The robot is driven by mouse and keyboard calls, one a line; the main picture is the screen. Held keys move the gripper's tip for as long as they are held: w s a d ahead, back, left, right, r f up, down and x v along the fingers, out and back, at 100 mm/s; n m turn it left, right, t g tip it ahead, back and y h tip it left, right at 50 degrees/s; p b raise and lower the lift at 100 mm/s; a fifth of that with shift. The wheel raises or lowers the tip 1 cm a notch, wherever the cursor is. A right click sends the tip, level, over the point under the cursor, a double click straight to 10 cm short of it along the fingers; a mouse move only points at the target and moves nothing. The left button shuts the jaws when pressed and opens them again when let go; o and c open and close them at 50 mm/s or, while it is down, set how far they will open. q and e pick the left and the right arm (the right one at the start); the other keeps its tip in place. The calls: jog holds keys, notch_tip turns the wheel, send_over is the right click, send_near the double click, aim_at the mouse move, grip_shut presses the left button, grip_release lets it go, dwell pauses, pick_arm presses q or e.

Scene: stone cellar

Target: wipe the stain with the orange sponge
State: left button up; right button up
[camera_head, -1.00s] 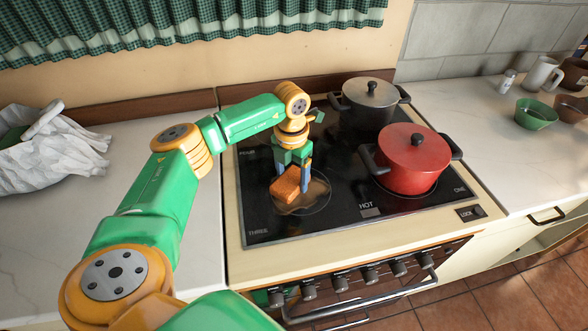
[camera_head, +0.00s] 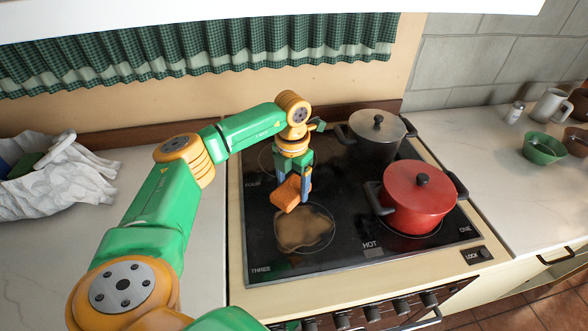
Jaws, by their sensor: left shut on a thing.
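The orange sponge (camera_head: 286,194) is held by my left gripper (camera_head: 305,189), which is shut on it. The sponge is over the black cooktop (camera_head: 345,252), just behind the brown stain (camera_head: 303,228). The stain is a smeared brown patch on the front left burner ring. Whether the sponge touches the glass, I cannot tell. My right gripper is not in view.
A red lidded pot (camera_head: 417,198) stands to the right of the stain, with a dark grey lidded pot (camera_head: 376,136) behind it. A bag (camera_head: 55,180) lies on the left counter.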

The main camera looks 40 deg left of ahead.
pick_arm(q)
notch_tip(320, 180, up, 3)
jog(key=shift+w+a+f+p, duration=0.15)
jog(key=shift+f+p, duration=0.05)
jog(key=shift+p, duration=0.75)
jog(key=shift+r, duration=0.2)
